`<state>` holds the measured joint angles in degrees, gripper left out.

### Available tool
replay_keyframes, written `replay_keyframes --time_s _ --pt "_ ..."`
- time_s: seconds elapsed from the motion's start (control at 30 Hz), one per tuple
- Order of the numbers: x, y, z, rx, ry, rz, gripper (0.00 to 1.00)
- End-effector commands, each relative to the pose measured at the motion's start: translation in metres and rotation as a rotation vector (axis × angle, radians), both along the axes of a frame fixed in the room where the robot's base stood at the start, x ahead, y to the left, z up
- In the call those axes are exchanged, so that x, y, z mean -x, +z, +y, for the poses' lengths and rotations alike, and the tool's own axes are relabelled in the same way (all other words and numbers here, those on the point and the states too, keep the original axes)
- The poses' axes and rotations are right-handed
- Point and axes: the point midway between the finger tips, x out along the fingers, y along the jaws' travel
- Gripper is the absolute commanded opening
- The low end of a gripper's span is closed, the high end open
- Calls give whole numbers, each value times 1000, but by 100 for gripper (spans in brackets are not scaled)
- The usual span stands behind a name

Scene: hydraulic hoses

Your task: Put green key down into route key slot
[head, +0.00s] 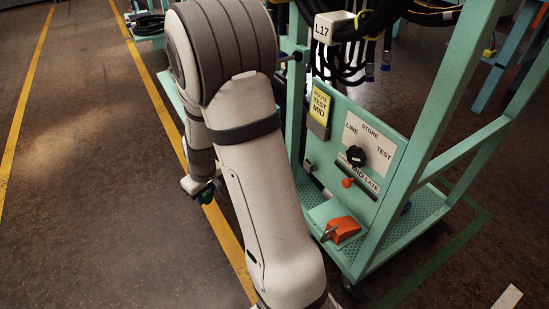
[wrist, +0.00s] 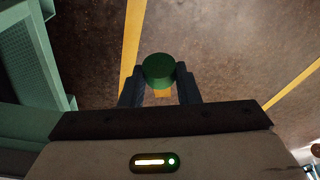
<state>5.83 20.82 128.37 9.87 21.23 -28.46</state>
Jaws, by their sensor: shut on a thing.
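My gripper (wrist: 160,84) is shut on the green key (wrist: 158,70), whose round green end shows between the two dark fingers in the wrist view. In the head view my gripper (head: 199,190) is partly behind my own arm, left of the teal cart, with a bit of the green key (head: 207,194) showing. The key is held above the floor, apart from the cart.
The teal cart (head: 433,205) carries a black dial (head: 356,156), a red knob (head: 348,183) and an orange piece (head: 342,230) on a low ledge. Black hoses hang above it under an L17 tag (head: 329,28). Open floor with yellow lines lies to the left.

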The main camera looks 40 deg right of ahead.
Motion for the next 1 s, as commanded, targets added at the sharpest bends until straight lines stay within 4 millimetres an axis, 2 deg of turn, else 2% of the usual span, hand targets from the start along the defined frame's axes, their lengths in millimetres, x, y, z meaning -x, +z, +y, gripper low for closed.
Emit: replay_keyframes --time_s 0.1,0.33,0.6,0.8,1.0 --pt "25 -1 -22 43 134 141 7" --pt "59 0 -58 171 365 387 7" --pt "92 25 -118 498 685 734 7" --pt "97 54 -160 793 873 894 7" --pt "89 77 -185 1003 981 945 7"
